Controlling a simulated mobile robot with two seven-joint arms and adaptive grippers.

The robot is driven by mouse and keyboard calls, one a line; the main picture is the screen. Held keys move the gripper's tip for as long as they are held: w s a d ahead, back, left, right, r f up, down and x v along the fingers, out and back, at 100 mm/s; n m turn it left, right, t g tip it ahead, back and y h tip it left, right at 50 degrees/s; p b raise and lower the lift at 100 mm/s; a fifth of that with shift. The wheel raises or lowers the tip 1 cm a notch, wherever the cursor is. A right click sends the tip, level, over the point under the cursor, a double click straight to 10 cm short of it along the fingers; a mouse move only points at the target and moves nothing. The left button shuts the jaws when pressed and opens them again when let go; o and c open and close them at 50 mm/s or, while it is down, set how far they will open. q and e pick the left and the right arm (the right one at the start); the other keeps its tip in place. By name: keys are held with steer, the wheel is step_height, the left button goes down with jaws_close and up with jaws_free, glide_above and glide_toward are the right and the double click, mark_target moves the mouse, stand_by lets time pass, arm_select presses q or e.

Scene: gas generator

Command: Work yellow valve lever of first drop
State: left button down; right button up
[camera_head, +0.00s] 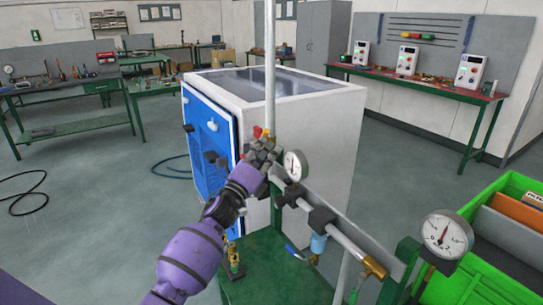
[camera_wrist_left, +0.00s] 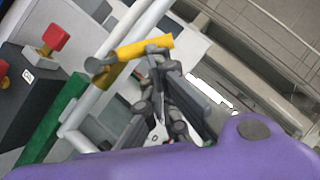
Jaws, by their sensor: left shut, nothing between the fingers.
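The yellow valve lever (camera_wrist_left: 130,50) lies slantwise across the upper middle of the left wrist view, beside a pale vertical pipe. My right gripper is out of view.
A pressure gauge (camera_head: 296,165) stands just right of the hand, on a pipe run (camera_head: 340,239). A red knob (camera_wrist_left: 56,37) is left of the lever. The white and blue cabinet (camera_head: 317,125) stands behind. A green crate (camera_head: 508,190) is at right. Open floor lies left.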

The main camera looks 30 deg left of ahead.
mark_target(263, 134)
arm_select(q)
steer(key=a+r, duration=0.1)
steer(key=w+r, duration=0.1)
steer(key=r, duration=0.1)
steer(key=shift+w+a, duration=0.15)
steer(key=shift+a, duration=0.25)
steer(key=shift+w+a+r, duration=0.1)
steer(key=shift+a+r, duration=0.05)
steer(key=shift+a, duration=0.1)
steer(key=shift+a+r, duration=0.15)
stand_by(0.8)
stand_by(0.8)
